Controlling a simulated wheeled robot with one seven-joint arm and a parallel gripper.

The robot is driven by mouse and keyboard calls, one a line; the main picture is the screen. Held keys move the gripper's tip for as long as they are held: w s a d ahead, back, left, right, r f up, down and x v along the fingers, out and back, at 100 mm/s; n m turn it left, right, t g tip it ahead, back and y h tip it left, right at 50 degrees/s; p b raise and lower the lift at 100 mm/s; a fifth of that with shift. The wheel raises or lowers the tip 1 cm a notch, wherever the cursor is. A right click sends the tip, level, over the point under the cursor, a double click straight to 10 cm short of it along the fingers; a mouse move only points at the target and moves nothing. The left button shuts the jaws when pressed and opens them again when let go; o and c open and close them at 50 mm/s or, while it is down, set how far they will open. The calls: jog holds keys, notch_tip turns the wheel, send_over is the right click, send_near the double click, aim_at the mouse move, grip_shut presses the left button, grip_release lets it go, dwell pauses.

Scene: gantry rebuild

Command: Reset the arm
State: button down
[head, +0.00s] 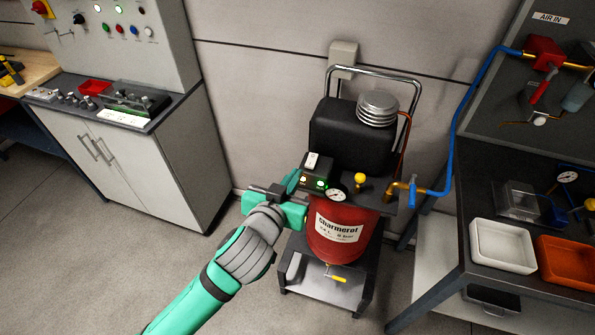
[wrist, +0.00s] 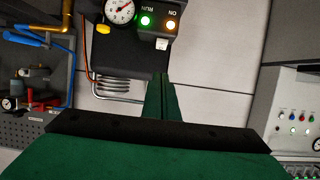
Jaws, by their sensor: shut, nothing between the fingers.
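My arm, green with a grey wrist, reaches up from the bottom of the head view. My gripper (head: 297,180) is in front of the compressor's small control box, at its left side. In the wrist view the fingers (wrist: 160,82) are together with nothing between them. The red compressor tank (head: 338,236), labelled Charmerot, stands on a dark cart. Its control box (wrist: 155,22) shows a lit green RUN light and a lit orange ON light. A pressure gauge (wrist: 119,11) sits beside the lights. I cannot tell from these views whether the fingers touch the box.
A grey cabinet (head: 150,160) with a control panel (head: 125,40) stands at the left. At the right, a dark bench holds a white tray (head: 502,246) and an orange tray (head: 566,262). A blue hose (head: 466,105) runs to the compressor. Bare floor lies left of the cart.

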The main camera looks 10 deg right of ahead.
jog(key=shift+w, duration=0.1)
dwell(0.4)
jog(key=s+a+f+y, duration=0.3)
jog(key=s+a+f, duration=1.1)
jog(key=a+f, duration=0.3)
jog(key=s+f+n+t+y, duration=0.1)
jog(key=s+f+n+y, duration=0.2)
jog(key=s, duration=1.1)
jog(key=s+d+r+n+t+y, duration=0.1)
jog(key=s+d+n+t, duration=0.1)
jog(key=s+d, duration=0.4)
jog(key=shift+s+n+y, duration=0.3)
jog(key=shift+n+y, duration=0.1)
jog(key=shift+n, duration=0.4)
